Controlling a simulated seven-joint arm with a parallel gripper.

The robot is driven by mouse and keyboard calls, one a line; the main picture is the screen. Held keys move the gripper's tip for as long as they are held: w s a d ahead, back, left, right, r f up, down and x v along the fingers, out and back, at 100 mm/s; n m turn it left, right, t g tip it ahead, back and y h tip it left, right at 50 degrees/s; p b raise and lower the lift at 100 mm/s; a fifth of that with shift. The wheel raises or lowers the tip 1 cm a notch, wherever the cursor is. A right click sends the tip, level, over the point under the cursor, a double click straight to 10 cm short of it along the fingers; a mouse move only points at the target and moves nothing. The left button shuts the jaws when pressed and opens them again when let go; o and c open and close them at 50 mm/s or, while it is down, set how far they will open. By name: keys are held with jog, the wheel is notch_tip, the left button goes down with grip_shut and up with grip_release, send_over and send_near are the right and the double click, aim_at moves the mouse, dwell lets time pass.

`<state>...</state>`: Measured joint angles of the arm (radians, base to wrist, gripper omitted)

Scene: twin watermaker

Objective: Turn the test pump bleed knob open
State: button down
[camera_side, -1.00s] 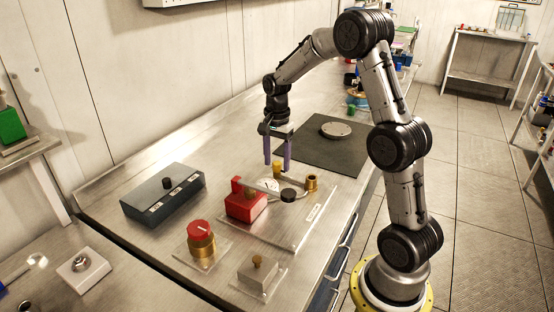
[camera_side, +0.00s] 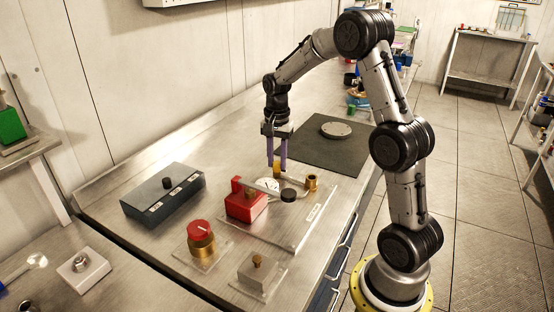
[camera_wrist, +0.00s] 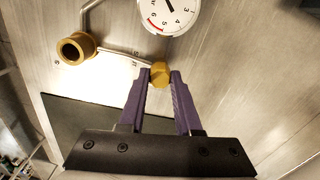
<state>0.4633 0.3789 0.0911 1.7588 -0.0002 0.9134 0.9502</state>
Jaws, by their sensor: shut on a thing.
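The bleed knob is a small yellow-brass knob (camera_wrist: 160,73) on the test pump. In the wrist view it sits between the tips of my purple fingers. My gripper (camera_wrist: 160,82) is shut on it from above, with a finger against each side. In the side view my gripper (camera_side: 277,166) points straight down at the far side of the pump, and the knob (camera_side: 277,168) is partly hidden by the fingers. The test pump has a red body (camera_side: 245,206), a lever with a black end, and a round white gauge (camera_wrist: 168,12) beside the knob.
A brass port (camera_wrist: 76,48) stands near the knob, joined by thin pipe. A dark mat (camera_side: 315,150) with a grey disc lies behind. A dark box (camera_side: 163,194), a red-topped brass valve (camera_side: 201,240) and a small metal block (camera_side: 258,275) stand nearby on the metal bench.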

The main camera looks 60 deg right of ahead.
jog(key=n, duration=1.2)
jog(key=shift+n, duration=1.9)
jog(key=shift+r+n, duration=0.1)
jog(key=shift+n, duration=0.2)
jog(key=c, duration=0.6)
grip_release()
